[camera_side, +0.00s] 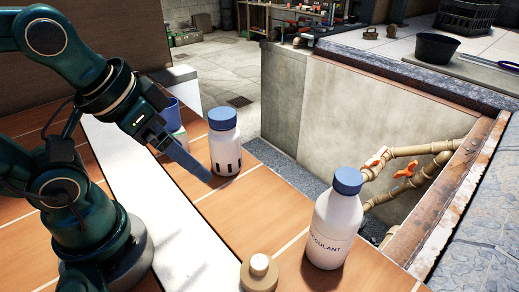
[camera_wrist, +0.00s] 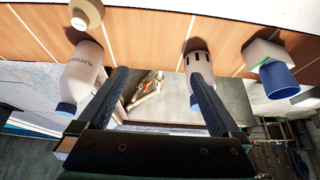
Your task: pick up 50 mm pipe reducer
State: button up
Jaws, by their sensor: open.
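The pipe reducer (camera_side: 259,271) is a cream, stepped round piece with a narrower top. It stands on the wooden plank surface at the bottom middle of the side view. In the wrist view the reducer (camera_wrist: 90,17) is at the top left, partly cut off by the frame edge. My gripper (camera_side: 207,178) is above the planks, up and left of the reducer in the side view and clearly apart from it. In the wrist view the two fingers of my gripper (camera_wrist: 157,72) are spread with nothing held between them.
A white flocculant bottle (camera_side: 335,225) with a blue cap stands just right of the reducer. A slotted white bottle (camera_side: 224,145) stands close beyond my gripper, near a blue cup (camera_side: 168,115). An open pit with beige pipes (camera_side: 405,151) lies beyond the planks. Planks left of the reducer are bare.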

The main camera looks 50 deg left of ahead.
jog(key=c, duration=0.4)
jog(key=shift+c, duration=0.2)
notch_tip(320, 180, up, 5)
jog(key=n+g+h, duration=1.1)
jog(key=n+h, duration=0.1)
jog(key=n, duration=0.1)
send_over(257, 255)
jog(key=shift+n, duration=0.3)
jog(key=f, duration=1.7)
jog(key=shift+w+a, duration=0.15)
jog(key=shift+a, duration=0.2)
jog(key=shift+d+f, duration=0.35)
jog(key=shift+f, duration=0.1)
jog(key=shift+x, duration=2.2)
